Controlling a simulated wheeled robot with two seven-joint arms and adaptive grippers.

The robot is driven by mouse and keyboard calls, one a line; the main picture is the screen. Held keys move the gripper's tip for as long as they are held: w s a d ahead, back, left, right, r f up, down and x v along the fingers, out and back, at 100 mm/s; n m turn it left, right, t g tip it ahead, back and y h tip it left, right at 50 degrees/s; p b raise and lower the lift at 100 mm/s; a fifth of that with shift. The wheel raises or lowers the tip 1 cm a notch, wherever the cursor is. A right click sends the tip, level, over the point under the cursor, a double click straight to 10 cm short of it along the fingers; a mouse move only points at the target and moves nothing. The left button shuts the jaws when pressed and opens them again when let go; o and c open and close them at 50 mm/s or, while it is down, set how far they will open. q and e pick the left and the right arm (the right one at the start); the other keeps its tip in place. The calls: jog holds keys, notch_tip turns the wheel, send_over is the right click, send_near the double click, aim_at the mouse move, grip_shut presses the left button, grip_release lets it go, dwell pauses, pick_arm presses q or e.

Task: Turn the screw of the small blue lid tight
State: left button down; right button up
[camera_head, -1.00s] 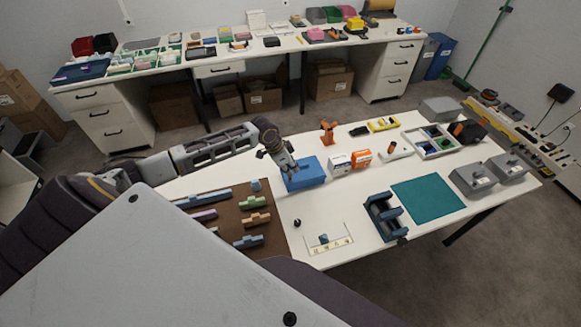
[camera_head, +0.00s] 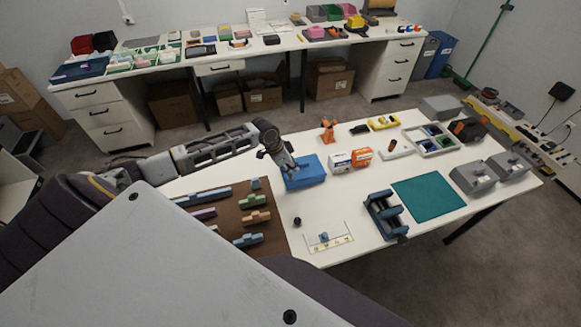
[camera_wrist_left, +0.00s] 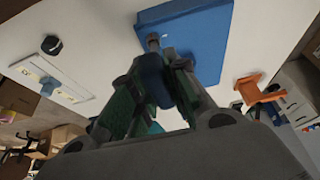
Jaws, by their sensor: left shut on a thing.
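A small blue box-like piece with a flat top (camera_head: 310,173), which I take for the blue lid, lies on the white table. It also shows in the left wrist view (camera_wrist_left: 205,35). My left gripper (camera_head: 288,169) is at its left side, pointing down. In the left wrist view my left gripper (camera_wrist_left: 155,85) is shut on a blue-handled tool (camera_wrist_left: 150,72) with a short grey tip. The tip points at the blue piece near its edge; I cannot tell whether it touches. The screw itself is hidden or too small to tell. My right gripper is not in view.
A brown mat (camera_head: 228,222) with coloured blocks lies left. A small black knob (camera_head: 297,221) stands in front. A teal mat (camera_head: 428,197) lies farther right.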

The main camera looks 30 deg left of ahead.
pick_arm(q)
jog(key=shift+f, duration=0.2)
jog(key=shift+m, duration=0.5)
